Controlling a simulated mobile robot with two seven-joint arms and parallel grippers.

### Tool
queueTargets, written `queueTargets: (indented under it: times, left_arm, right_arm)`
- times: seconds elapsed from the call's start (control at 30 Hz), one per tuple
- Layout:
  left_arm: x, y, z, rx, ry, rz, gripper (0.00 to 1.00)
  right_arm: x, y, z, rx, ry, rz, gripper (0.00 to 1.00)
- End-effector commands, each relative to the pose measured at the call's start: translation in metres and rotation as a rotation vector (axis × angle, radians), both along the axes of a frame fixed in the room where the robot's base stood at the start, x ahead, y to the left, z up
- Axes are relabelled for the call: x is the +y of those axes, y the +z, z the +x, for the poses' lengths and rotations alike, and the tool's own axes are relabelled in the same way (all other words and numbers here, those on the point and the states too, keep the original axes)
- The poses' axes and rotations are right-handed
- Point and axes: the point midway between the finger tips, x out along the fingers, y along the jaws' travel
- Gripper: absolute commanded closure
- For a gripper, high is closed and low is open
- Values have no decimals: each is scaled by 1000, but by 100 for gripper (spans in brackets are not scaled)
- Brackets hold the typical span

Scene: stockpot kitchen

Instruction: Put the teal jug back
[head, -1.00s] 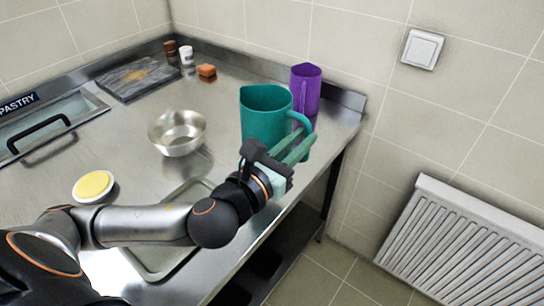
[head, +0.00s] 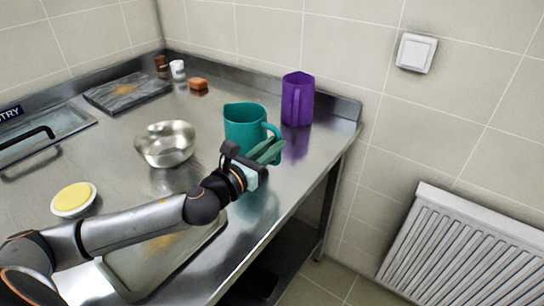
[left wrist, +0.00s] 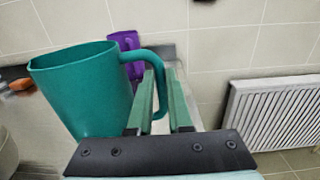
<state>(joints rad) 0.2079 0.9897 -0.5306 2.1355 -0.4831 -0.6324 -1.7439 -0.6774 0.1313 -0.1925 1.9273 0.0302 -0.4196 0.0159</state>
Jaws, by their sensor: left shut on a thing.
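The teal jug (head: 244,127) is upright at the counter's right part, in front of the purple jug. My left gripper (head: 268,150) is shut on its handle, which faces right. In the left wrist view the teal jug (left wrist: 82,92) fills the left side, and its handle runs between the fingers of my left gripper (left wrist: 160,92). I cannot tell for sure whether its base touches the counter. My right gripper is not in view.
A purple jug (head: 297,100) stands behind, near the back wall. A metal bowl (head: 165,144) is left of the teal jug. A tray (head: 162,262) lies under my left arm. The steel counter (head: 115,150) ends at its right edge, close to my gripper.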

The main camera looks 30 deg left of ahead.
Motion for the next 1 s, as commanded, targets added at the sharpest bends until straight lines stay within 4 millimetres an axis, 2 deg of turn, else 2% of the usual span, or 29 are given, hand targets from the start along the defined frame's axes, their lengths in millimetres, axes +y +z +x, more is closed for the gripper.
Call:
queueTargets:
  times: [0.03,0.1,0.3,0.5,0.53,0.77,1.0]
  left_arm:
    - [-1,-13,-1,1,-1,-1,100]
    - [-1,-20,-1,1,-1,-1,100]
    - [-1,-19,0,-3,-1,2,100]
    - [-1,-23,-1,-1,-1,2,100]
    - [-1,-24,-1,3,-1,-2,79]
    - [-1,-24,-1,3,-1,-2,53]
    - [-1,-23,-1,3,-1,-1,52]
  right_arm:
    - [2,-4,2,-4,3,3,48]
    - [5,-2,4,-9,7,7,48]
    - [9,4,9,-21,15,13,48]
    - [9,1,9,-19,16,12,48]
    - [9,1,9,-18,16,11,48]
    - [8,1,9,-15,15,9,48]
    - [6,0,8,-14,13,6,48]
